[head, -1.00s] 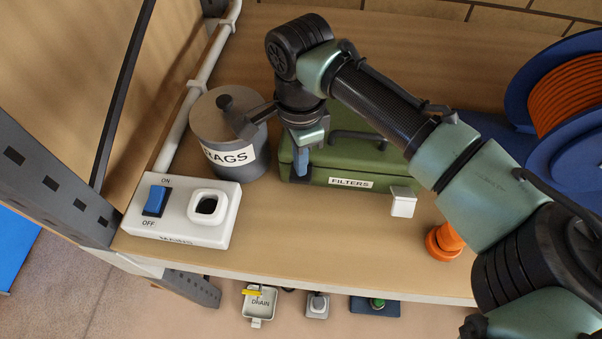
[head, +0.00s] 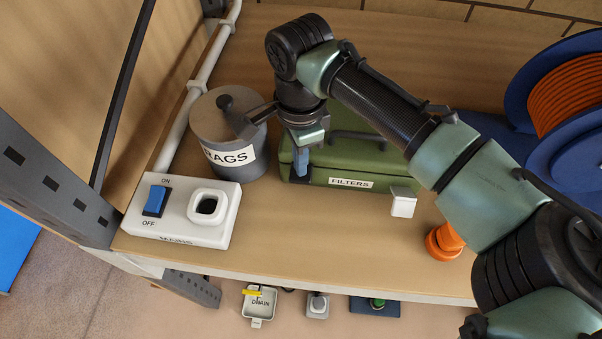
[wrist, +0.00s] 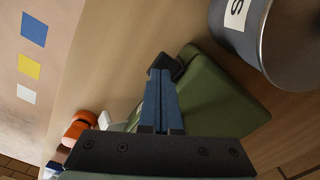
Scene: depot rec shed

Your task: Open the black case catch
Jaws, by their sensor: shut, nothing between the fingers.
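The green case labelled FILTERS (head: 350,173) lies on the shelf, its dark handle partly behind my arm. The black catch (head: 299,180) is at the left end of its front edge. In the wrist view the black catch (wrist: 168,62) shows just past my fingertips. My gripper (head: 301,170) points down at the catch with its blue fingers shut and nothing between them. In the wrist view the fingers (wrist: 160,76) overlap the catch's near side; I cannot tell whether they touch it. A white catch (head: 403,202) sticks out at the case's right front corner.
A grey RAGS tin (head: 205,130) stands close left of my gripper. A white switch box (head: 175,225) is at the shelf's left front. An orange object (head: 443,243) and a blue reel (head: 540,150) are at right. The shelf before the case is clear.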

